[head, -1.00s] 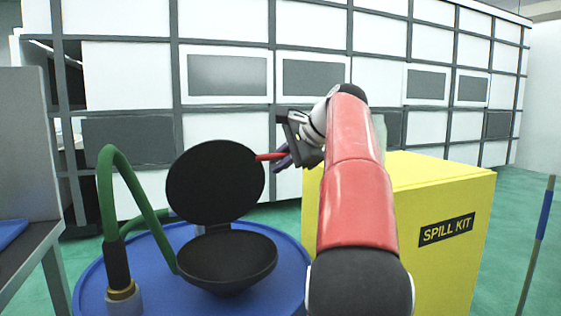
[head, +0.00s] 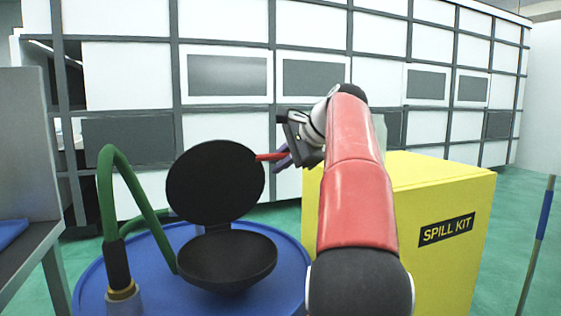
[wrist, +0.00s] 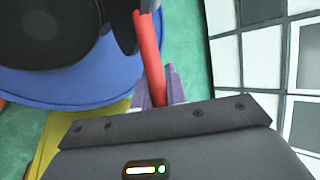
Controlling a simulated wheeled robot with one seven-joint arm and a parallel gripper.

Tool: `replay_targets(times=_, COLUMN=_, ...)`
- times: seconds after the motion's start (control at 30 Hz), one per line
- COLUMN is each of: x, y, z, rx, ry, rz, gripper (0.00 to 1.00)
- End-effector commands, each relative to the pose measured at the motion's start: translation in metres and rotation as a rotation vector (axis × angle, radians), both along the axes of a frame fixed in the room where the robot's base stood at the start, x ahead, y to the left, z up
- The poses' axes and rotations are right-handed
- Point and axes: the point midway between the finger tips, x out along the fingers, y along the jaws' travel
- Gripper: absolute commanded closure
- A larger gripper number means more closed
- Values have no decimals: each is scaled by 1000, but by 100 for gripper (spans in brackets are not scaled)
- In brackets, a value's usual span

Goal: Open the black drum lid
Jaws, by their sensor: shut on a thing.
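The black drum lid (head: 215,182) stands raised, nearly upright, above a round black funnel base (head: 227,260) on the blue drum (head: 170,245). A red handle (head: 270,156) sticks out from the lid's right edge. My gripper (head: 283,157) is shut on this handle, right of the lid. In the wrist view the red handle (wrist: 149,60) runs up from between the purple fingers (wrist: 158,88) of my gripper. The lid shows only in part at the top there, and the black base (wrist: 40,30) is at the top left.
A green hose (head: 135,185) with a brass fitting arches over the drum's left side. A yellow spill kit box (head: 450,205) stands at right, beside my arm. A grey table (head: 30,250) is at far left. A panelled wall fills the back.

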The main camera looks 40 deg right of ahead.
Motion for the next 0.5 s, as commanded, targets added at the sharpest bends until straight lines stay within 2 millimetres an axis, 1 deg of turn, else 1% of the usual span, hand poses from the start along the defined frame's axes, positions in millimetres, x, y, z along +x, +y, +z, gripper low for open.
replay_targets(times=0.03, x=1, y=0, z=-4, rx=4, ry=7, rz=2, gripper=100)
replay_targets(times=0.13, x=1, y=0, z=-4, rx=4, ry=7, rz=2, gripper=100)
replay_targets(times=0.17, x=1, y=0, z=-4, rx=4, ry=7, rz=2, gripper=82)
replay_targets(times=0.3, x=1, y=0, z=-3, rx=3, ry=5, rz=2, gripper=64)
replay_targets(times=0.5, x=0, y=0, z=-1, rx=1, ry=2, rz=1, gripper=64)
